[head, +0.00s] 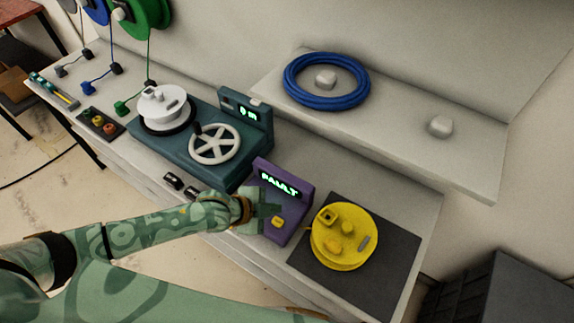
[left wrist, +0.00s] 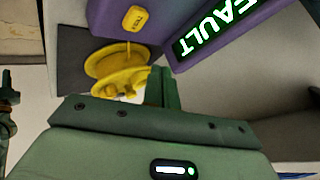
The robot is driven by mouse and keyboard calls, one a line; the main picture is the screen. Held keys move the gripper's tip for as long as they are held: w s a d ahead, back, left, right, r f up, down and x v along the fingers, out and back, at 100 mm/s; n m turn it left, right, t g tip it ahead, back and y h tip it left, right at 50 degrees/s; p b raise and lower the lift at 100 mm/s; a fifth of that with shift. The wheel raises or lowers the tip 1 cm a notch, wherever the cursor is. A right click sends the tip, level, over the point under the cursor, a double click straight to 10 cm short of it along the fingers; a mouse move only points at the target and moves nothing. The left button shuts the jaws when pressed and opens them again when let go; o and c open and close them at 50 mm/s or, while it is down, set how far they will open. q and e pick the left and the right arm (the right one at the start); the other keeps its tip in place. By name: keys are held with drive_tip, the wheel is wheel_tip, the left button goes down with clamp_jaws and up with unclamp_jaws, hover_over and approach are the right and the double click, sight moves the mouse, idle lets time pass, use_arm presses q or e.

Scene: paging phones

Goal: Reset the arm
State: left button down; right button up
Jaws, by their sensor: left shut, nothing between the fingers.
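My left arm reaches in from the left of the head view. Its gripper (head: 262,217) is shut and empty, just in front of the purple box (head: 286,174) whose lit display reads FAULT.
A yellow reel (head: 340,240) lies on a dark mat (head: 395,262) to the right. A teal machine (head: 180,160) with a white handwheel (head: 215,144) stands to the left. A blue cable coil (head: 326,80) lies on the raised shelf (head: 390,115) behind.

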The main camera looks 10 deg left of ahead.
use_arm(q)
drive_tip(key=s+d+r+n+t+y, duration=0.1)
drive_tip(key=s+r+n+t+y, duration=0.2)
drive_tip(key=r, duration=0.5)
drive_tip(key=s+a+r+n+g+y, duration=0.1)
drive_tip(key=s+a+r+n+y, duration=0.3)
drive_tip(key=a, duration=0.5)
drive_tip(key=s+a+r+n+g+y, duration=0.2)
drive_tip(key=s+a+n+y, duration=0.3)
drive_tip(key=a, duration=0.5)
drive_tip(key=s+d+f+m+g+h+b, duration=0.1)
drive_tip(key=s+d+f+h+b, duration=0.15)
drive_tip(key=f, duration=1.25)
drive_tip(key=s+d+f+g+h+b, duration=0.1)
drive_tip(key=s+d+f+b, duration=0.15)
drive_tip(key=f, duration=1.25)
drive_tip(key=s+f+n+g+h+b, duration=0.2)
drive_tip(key=s+f+b, duration=0.3)
drive_tip(key=s+f, duration=1.5)
wheel_tip(320, 180, down, 3)
drive_tip(key=shift+s+r+n+g, duration=0.2)
drive_tip(key=shift+n+g, duration=0.4)
drive_tip(key=shift+g, duration=0.2)
